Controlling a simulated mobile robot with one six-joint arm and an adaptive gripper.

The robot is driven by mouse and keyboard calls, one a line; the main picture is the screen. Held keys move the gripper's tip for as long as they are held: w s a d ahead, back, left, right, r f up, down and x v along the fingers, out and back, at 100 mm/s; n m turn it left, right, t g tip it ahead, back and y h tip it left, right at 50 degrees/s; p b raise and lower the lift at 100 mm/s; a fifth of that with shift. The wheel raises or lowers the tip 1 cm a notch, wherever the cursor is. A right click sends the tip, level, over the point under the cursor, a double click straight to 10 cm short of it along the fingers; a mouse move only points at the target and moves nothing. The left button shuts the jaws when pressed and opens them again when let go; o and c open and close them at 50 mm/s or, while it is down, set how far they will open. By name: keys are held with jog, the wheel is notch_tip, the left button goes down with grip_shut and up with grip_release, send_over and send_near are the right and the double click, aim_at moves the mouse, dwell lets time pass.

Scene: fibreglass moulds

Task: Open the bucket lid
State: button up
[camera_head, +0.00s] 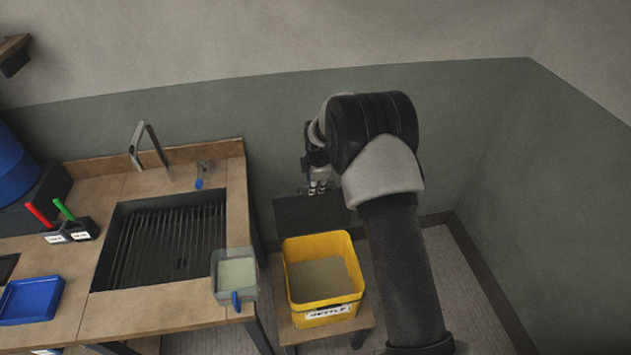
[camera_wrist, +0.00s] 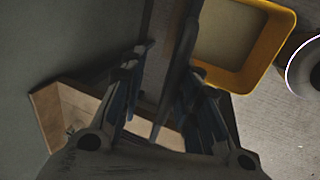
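The yellow bucket (camera_head: 292,268) with a white front label stands below my gripper, its top uncovered and pale contents showing. Its dark lid (camera_head: 305,214) stands raised, roughly upright, at the bucket's back edge near the wall. My gripper (camera_head: 318,187) is at the lid's upper edge. In the wrist view my gripper (camera_wrist: 166,62) has its fingers spread apart, with the lid (camera_wrist: 178,75) edge-on between them. Gaps show beside the lid, though contact on the right finger is hard to tell. The bucket (camera_wrist: 271,48) also shows at upper right there.
The bucket stands on a low wooden stand (camera_head: 365,322). To its left is a wooden counter (camera_head: 150,302) with a sink, and a clear container (camera_head: 237,277) with a blue handle at its edge. Walls close in behind and right. Floor is free at right.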

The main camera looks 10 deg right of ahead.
jog(key=v, duration=1.2)
